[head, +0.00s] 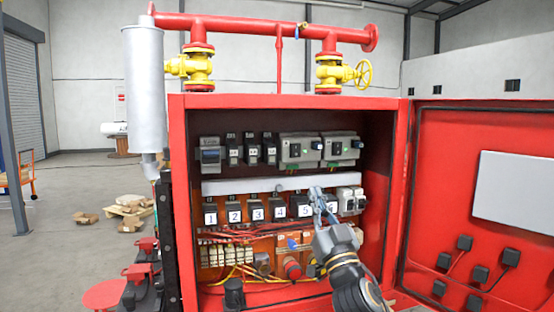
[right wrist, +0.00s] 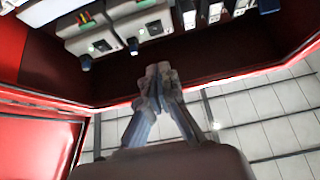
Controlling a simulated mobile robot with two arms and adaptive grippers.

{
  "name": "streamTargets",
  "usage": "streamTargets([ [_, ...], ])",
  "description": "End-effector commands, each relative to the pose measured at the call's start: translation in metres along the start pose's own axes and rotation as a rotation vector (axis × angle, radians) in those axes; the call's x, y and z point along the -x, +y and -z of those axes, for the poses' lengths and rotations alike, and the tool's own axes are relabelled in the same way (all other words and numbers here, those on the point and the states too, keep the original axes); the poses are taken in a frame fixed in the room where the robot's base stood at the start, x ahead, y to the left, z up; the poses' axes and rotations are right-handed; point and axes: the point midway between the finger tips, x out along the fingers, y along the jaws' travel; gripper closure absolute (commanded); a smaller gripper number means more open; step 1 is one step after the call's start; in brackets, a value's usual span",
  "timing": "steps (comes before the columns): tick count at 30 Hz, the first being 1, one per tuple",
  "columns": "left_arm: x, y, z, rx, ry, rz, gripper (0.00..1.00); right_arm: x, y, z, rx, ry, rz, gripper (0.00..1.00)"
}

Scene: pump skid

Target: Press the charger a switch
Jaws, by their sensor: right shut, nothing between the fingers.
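Two grey modules with small green lights sit at the right end of the upper row in the red cabinet: a left one (head: 300,150) and a right one (head: 341,148). I cannot read which is charger A, and its switch is too small to pick out in the head view. The right wrist view shows two similar light grey modules, one (right wrist: 97,40) beside another (right wrist: 143,24), with small dark knobs at their edges. My right gripper (head: 317,192) is shut and empty, in front of the lower row, below these modules. Its closed fingertips (right wrist: 158,70) show apart from them. My left gripper is out of view.
Numbered black breakers (head: 256,210) fill the lower row, under a pale duct (head: 250,185). My right gripper partly covers the rightmost ones. Red wires and terminal blocks (head: 222,255) lie below. The open red door (head: 485,210) stands at the right.

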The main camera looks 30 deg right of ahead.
Motion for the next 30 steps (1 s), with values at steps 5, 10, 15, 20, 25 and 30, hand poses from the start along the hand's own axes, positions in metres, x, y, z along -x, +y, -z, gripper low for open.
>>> streamTargets([
  [5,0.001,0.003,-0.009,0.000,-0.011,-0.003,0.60,0.000,0.000,0.003,0.000,0.006,0.000,1.00],
  [10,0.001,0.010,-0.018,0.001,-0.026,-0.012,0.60,-0.001,0.000,0.003,0.000,0.005,0.000,1.00],
  [15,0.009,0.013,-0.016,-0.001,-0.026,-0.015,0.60,-0.014,0.000,0.005,0.000,0.006,0.000,1.00],
  [20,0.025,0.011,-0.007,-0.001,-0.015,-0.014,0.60,-0.044,0.000,0.008,0.000,0.005,-0.001,1.00],
  [25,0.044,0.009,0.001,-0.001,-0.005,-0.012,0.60,-0.083,0.000,0.008,-0.001,0.004,-0.001,1.00],
  [30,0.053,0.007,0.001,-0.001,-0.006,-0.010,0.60,-0.109,0.000,-0.004,-0.003,0.002,-0.003,1.00],
])
